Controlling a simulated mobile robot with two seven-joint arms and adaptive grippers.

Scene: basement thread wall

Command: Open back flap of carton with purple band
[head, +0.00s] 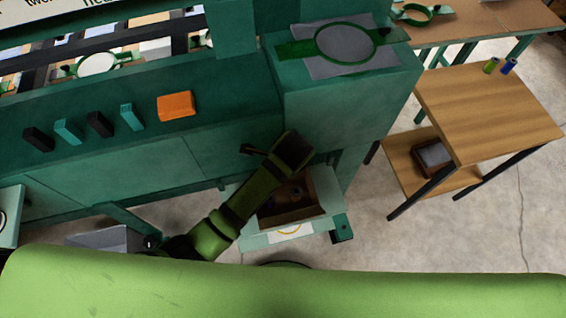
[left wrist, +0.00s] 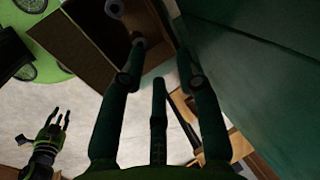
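A brown open-topped carton (head: 312,208) sits on a small pale stand in the head view, partly hidden behind my left arm. Dark items lie inside it. It also shows at the top of the left wrist view (left wrist: 82,48), with grey spool-like ends inside. I see no purple band on it, and I cannot tell its flaps apart. My left gripper (left wrist: 160,50) has its fingers spread, with nothing between them; the left finger overlaps the carton in the picture. In the head view its hand is above the carton's back edge. My right gripper (left wrist: 62,118) has spread, empty fingers, away from the carton.
A green machine wall (head: 120,165) stands close behind the carton, with a pillar (head: 345,105) to its right. A wooden table (head: 490,105) with two spools stands at the right. A grey bin (head: 100,238) is at the lower left. Concrete floor lies between.

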